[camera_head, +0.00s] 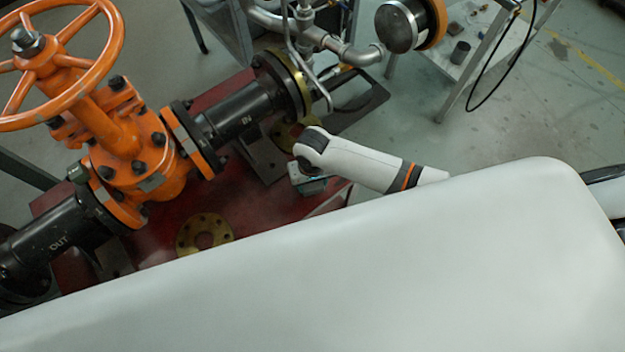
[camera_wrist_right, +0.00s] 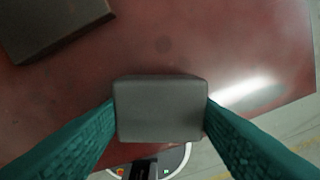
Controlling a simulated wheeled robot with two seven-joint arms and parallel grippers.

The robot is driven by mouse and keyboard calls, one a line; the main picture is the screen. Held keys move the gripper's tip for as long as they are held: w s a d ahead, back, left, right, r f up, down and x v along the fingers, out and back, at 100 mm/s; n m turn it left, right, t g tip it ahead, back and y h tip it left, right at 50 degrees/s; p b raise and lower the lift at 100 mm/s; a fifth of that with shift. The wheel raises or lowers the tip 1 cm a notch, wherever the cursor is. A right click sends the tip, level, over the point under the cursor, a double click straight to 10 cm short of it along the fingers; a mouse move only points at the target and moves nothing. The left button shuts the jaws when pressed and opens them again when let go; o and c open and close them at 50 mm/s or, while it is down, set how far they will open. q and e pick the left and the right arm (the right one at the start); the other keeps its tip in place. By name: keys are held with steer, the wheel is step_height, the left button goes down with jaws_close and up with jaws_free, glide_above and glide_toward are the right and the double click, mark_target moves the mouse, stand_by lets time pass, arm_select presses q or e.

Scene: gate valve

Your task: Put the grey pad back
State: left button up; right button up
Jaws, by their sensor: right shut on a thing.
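The grey pad (camera_wrist_right: 160,108) is a small block with rounded corners, held between the two teal fingers of my right gripper (camera_wrist_right: 159,112) in the right wrist view. The fingers touch it on both sides. The dark red base plate (camera_wrist_right: 165,42) lies beneath it; the gap between pad and plate cannot be judged. In the head view my right gripper (camera_head: 311,183) points down over the plate (camera_head: 255,203), near its right edge, and the pad cannot be made out. My left gripper does not show.
An orange gate valve (camera_head: 135,150) with a handwheel (camera_head: 75,85) and black pipes (camera_head: 240,112) stands left of my right arm. A brass flange (camera_head: 205,234) lies on the plate. A dark block (camera_wrist_right: 52,22) sits at the wrist view's upper left. White surface hides the lower head view.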

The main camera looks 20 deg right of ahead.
steer(key=o, duration=0.9)
steer(key=shift+o, duration=0.2)
step_height(320, 180, up, 12)
steer(key=p, duration=0.1)
steer(key=shift+r, duration=0.15)
